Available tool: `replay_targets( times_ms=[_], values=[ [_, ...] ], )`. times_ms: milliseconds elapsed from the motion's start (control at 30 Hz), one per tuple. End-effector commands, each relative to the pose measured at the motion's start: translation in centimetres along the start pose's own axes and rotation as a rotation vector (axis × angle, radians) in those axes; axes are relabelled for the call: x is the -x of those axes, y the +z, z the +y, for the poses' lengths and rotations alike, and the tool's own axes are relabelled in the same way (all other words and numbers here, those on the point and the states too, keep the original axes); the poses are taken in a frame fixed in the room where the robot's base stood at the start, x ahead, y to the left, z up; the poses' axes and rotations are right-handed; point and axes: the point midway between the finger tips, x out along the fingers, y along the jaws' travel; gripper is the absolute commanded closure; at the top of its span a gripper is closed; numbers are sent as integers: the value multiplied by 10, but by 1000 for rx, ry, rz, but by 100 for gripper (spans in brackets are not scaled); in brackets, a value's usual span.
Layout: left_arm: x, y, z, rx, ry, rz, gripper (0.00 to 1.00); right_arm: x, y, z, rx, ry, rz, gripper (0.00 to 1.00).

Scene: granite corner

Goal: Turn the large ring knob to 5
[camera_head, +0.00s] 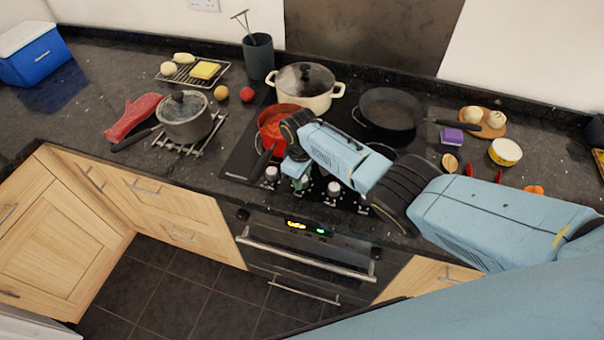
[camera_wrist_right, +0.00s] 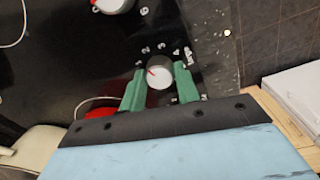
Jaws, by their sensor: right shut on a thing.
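A round white and grey knob (camera_wrist_right: 160,75) sits on the black hob panel in the right wrist view, with a red pointer mark on its left part. My left gripper is not in view.
A red pan (camera_head: 276,130) stands just behind my gripper. A cream lidded pot (camera_head: 305,88) and a black frying pan (camera_head: 390,112) are farther back on the hob. The oven's front handle (camera_head: 305,258) runs below the knobs. A grey lidded pot (camera_head: 186,120) is at the left.

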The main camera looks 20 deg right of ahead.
Motion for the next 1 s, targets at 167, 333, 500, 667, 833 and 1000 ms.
replay_targets(
  times_ms=[167,333,500,667,833,1000],
  values=[
    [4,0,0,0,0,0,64,1,0,0,-169,0,-9,91],
    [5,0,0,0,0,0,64,1,-1,0,-330,1,-17,91],
    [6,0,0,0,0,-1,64,0,-1,0,-491,-1,-25,91],
    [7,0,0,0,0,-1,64,0,-1,1,-642,0,-32,91],
    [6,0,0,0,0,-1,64,0,-1,0,-803,0,-40,91],
    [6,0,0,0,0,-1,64,0,-1,1,-965,0,-48,91]
  ],
)
